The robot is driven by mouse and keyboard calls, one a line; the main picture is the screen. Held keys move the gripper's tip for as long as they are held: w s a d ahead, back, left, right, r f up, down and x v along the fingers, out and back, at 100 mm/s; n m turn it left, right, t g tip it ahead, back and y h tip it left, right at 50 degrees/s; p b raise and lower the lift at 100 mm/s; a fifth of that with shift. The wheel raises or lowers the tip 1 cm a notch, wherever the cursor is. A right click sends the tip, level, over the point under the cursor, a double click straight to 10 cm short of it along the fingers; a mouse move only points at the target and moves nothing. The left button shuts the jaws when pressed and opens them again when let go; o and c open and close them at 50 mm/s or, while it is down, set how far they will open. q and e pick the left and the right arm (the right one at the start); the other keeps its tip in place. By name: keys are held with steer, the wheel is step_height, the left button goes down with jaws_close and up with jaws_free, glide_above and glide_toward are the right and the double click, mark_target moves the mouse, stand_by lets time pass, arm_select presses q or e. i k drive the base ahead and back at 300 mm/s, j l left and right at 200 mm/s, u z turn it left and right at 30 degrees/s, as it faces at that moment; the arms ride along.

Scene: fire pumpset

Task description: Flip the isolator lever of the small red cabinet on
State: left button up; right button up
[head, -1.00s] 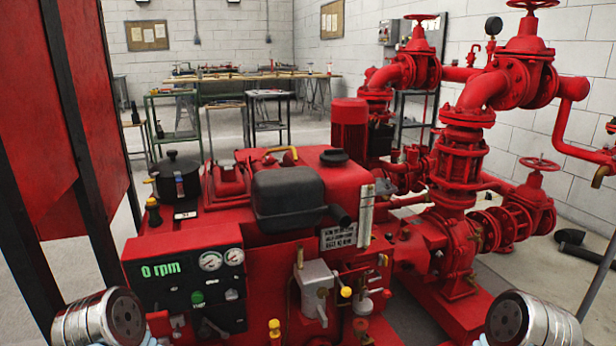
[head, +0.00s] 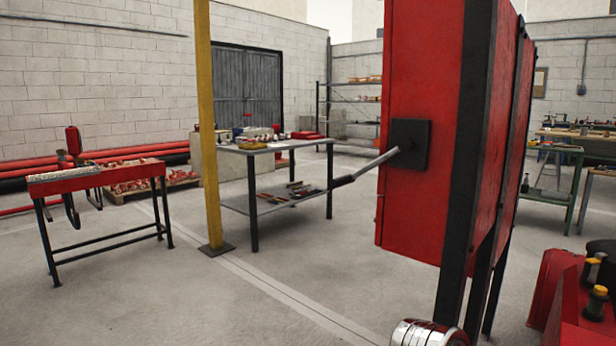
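The small red cabinet (head: 425,205) stands on black posts right of centre in the head view. On its near side is a black square plate (head: 409,144). The isolator lever (head: 368,165) comes out of this plate, a grey rod with a dark grip (head: 343,181) at its end. It points left and slightly down. A silver round part of my arm (head: 430,333) shows at the bottom edge, below the cabinet. Neither gripper's fingers are in view, and nothing of mine touches the lever.
A grey worktable (head: 270,146) with tools stands behind the lever. A yellow post (head: 207,130) stands left of it, and a red bench (head: 97,178) farther left. Part of the red pumpset (head: 575,300) is at the lower right. The floor before the cabinet's left side is clear.

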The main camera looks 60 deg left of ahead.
mark_target(404, 144)
steer(key=k+j, duration=0.1)
steer(key=j, duration=0.85)
steer(key=k+j+u, duration=0.1)
steer(key=j, duration=1.95)
steer(key=i+z, duration=0.05)
